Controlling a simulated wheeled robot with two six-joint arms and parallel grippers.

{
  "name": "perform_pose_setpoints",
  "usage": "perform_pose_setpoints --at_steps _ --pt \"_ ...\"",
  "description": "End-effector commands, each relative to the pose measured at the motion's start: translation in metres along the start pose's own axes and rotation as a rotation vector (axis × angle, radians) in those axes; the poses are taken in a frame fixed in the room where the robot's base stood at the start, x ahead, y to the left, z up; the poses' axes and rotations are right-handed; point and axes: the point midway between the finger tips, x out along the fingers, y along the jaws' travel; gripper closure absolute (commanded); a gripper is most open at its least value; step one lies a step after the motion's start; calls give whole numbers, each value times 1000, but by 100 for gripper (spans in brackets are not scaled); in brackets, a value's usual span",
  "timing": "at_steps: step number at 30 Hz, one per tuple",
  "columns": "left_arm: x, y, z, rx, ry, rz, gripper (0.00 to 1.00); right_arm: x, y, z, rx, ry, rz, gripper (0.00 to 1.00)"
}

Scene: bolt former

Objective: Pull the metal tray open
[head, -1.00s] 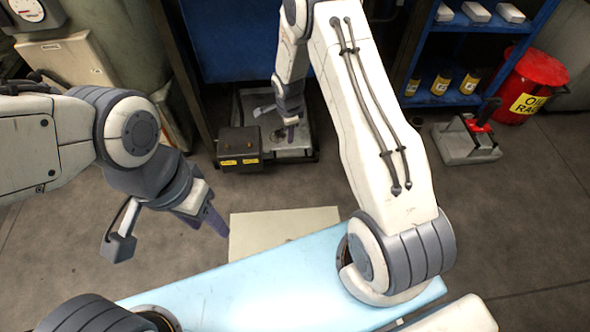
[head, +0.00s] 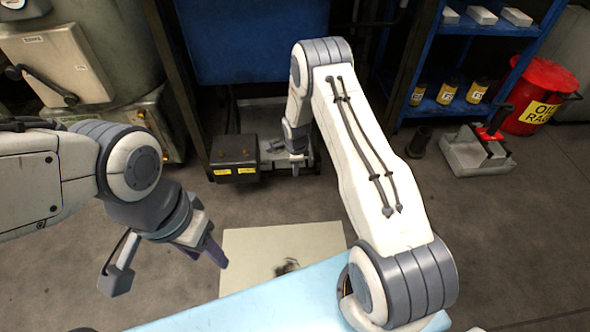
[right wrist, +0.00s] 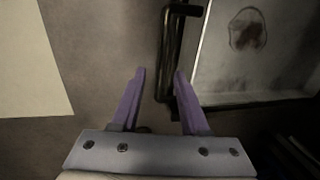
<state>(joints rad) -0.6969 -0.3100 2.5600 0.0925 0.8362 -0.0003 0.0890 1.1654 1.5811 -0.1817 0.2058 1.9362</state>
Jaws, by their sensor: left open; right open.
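The metal tray (head: 275,158) is on the floor under the blue machine in the head view, partly covered by my right arm. In the right wrist view, the tray (right wrist: 290,75) fills the upper right, with a dark ring stain inside. Its dark bar handle (right wrist: 170,50) runs along its left side. My right gripper (right wrist: 160,74) is open; in the picture the handle passes between its purple fingertips, closer to the right one. I cannot tell the depth or whether they touch. My left gripper (head: 217,252) is open and empty, over the floor left of the pale sheet.
A dark box with yellow labels (head: 235,158) stands at the tray's left front corner. A pale sheet (head: 260,255) with a dark stain lies on the floor. A blue shelf (head: 450,100), red bin (head: 540,95) and grey device with a red part (head: 475,150) stand right.

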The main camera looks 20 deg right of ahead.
Motion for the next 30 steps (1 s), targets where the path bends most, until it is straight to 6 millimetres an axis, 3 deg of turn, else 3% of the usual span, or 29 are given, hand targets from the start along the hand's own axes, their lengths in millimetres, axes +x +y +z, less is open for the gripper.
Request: perform_pose_setpoints --at_steps 9,10,13,30 --pt "2 0 0 0 0 0 50 3 0 0 0 0 -1 55" --pt "2 0 0 0 0 0 50 3 0 0 0 0 0 63" --pt "2 0 0 0 0 0 50 3 0 0 0 0 0 100" --pt "2 0 0 0 0 0 50 3 0 0 0 0 -1 100"
